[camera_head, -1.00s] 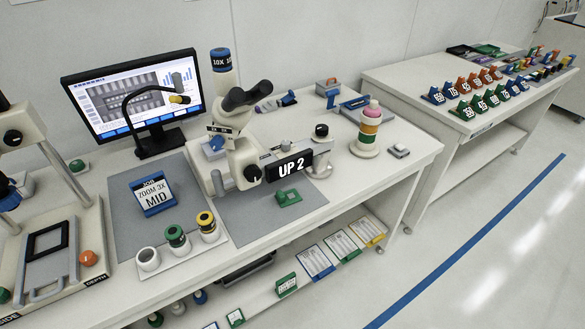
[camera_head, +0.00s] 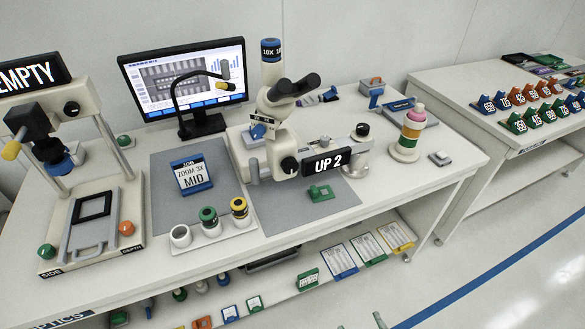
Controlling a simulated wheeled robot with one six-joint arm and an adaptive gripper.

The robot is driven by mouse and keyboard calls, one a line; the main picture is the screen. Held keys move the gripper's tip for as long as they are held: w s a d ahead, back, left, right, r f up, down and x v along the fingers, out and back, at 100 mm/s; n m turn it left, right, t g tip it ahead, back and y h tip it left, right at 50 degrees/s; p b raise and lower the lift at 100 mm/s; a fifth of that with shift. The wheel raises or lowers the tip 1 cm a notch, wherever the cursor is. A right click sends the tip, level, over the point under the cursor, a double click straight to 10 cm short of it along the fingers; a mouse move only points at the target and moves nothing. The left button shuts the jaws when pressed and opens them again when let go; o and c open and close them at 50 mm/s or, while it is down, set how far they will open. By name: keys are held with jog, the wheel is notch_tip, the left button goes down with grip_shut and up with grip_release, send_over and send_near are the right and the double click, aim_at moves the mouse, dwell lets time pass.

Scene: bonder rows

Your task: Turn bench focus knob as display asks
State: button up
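A black display (camera_head: 327,163) reading "UP 2" stands at the front of the bench microscope (camera_head: 281,112). A dark round knob (camera_head: 289,165) with a pale mark sits low on the microscope, just left of the display. A second dark knob (camera_head: 362,131) tops a silver post right of the display. No label tells which is the focus knob. A blue-framed job card (camera_head: 192,174) reads "ZOOM 3X MID". My gripper is not in view, and nothing is seen touching either knob.
A monitor (camera_head: 184,80) stands behind. A press-like stand (camera_head: 95,211) is at left, under an "EMPTY" sign (camera_head: 30,78). Floor shows clear at lower right.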

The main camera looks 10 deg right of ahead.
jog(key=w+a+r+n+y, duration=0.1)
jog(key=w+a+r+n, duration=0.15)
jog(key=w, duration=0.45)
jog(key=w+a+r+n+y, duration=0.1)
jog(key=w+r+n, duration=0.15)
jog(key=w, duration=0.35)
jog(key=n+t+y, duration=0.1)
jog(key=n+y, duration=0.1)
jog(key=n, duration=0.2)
send_near(292, 169)
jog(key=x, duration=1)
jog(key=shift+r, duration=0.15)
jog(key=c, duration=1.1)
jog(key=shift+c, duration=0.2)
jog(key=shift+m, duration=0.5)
